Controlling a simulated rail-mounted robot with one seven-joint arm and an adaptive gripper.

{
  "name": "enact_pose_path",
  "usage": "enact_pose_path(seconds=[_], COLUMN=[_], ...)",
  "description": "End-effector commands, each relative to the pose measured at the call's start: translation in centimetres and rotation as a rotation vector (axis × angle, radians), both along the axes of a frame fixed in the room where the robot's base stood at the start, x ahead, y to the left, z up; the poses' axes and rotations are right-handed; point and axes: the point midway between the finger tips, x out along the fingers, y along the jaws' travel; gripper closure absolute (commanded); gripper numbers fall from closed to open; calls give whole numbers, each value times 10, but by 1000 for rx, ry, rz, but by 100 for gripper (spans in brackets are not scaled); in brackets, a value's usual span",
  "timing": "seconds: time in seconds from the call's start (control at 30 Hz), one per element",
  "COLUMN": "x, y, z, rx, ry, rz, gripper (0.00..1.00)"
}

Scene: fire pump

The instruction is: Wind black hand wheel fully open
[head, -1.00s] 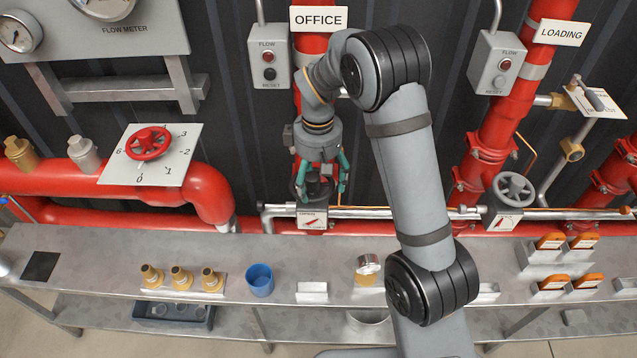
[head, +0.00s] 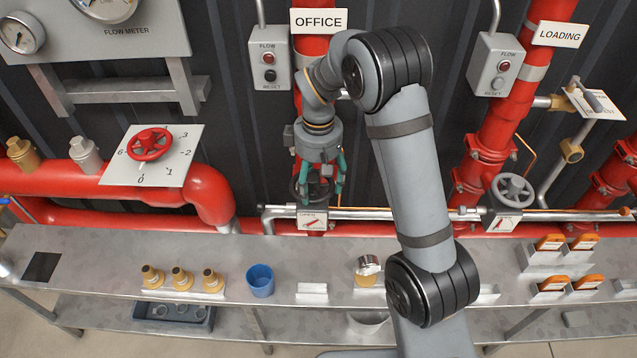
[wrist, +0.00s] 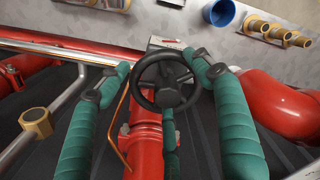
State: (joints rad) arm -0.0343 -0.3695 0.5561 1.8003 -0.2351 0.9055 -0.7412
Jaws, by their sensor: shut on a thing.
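The black hand wheel (wrist: 152,101) shows in the wrist view, with a dark rim, spokes and a hub. In the head view the wheel (head: 297,188) is partly hidden by my gripper, low on the red pipe under the OFFICE sign. My gripper (head: 319,188) has green padded fingers and comes down over the wheel. In the wrist view my gripper (wrist: 163,72) is shut on the wheel, with a finger at the left and right of the rim and another green finger below. A small plate with a red arrow (head: 312,221) sits just below the wheel.
A grey hand wheel (head: 513,189) is on the LOADING pipe at the right, and a red one (head: 149,144) on a numbered dial at the left. A steel bench (head: 110,255) runs in front, with a blue cup (head: 260,281) and brass fittings (head: 182,279).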

Motion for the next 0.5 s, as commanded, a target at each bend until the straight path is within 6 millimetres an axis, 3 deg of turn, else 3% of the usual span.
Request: enact_pose_path(seconds=[0.03, 0.27, 0.5], x=[-4, -2, 5], y=[-6, -7, -13], z=[-9, -8, -5], rx=[-13, -14, -17], ry=[15, 14, 13], rz=[3, 56, 464], gripper=[83, 88, 88])
